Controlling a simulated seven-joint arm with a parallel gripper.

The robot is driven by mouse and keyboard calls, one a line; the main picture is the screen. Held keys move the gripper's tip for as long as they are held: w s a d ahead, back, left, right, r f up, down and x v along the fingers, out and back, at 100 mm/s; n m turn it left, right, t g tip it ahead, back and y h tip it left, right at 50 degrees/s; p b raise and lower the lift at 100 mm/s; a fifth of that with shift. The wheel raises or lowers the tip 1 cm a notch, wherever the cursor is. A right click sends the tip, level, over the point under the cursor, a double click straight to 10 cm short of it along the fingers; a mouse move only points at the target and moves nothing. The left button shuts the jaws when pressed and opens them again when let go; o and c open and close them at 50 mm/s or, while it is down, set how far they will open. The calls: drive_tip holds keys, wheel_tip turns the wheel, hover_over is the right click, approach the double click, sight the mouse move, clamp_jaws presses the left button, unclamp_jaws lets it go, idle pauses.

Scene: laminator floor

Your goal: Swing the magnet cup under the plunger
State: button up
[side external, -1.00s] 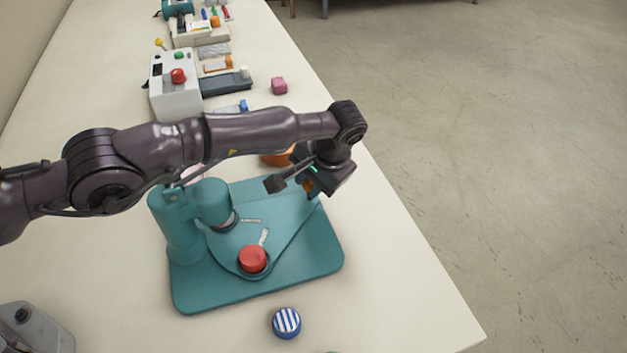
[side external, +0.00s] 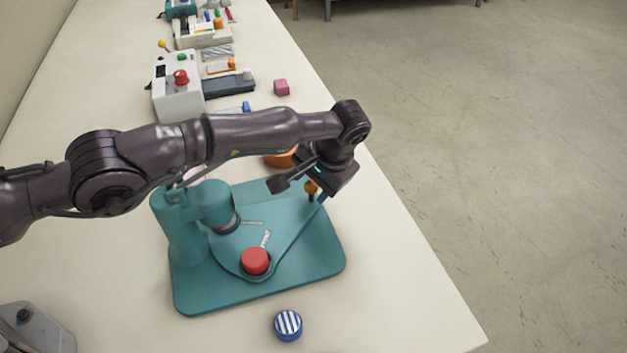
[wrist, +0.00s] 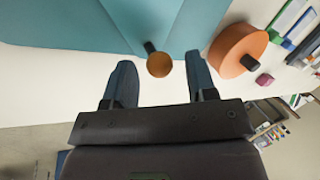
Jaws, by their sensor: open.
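The teal press (side external: 190,290) stands on the bench with a column and an overhanging plunger head (side external: 213,203). Its swing plate (side external: 275,240) carries a red disc (side external: 256,261) in a front cup beside a label that seems to read MAGNET. This cup is out to the front right of the plunger. Another cup spot lies near the plunger, partly hidden. An orange knob (side external: 311,187) on a dark stem is at the plate's far right end; it also shows in the wrist view (wrist: 158,64). My gripper (side external: 322,192) is open at the knob, with its fingertips on either side, apart from it.
A blue-and-white striped round piece (side external: 288,324) lies in front of the press. An orange round piece (wrist: 238,52) lies behind it, partly hidden by my arm in the side view. A grey box with a red button (side external: 178,88) and a pink block (side external: 281,87) stand farther back.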

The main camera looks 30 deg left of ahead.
drive_tip(key=w+a+r+v, duration=0.1)
drive_tip(key=a+v, duration=0.1)
drive_tip(key=v, duration=0.9)
drive_tip(key=shift+s, duration=0.25)
drive_tip(key=shift+a, duration=0.15)
drive_tip(key=shift+c, duration=0.5)
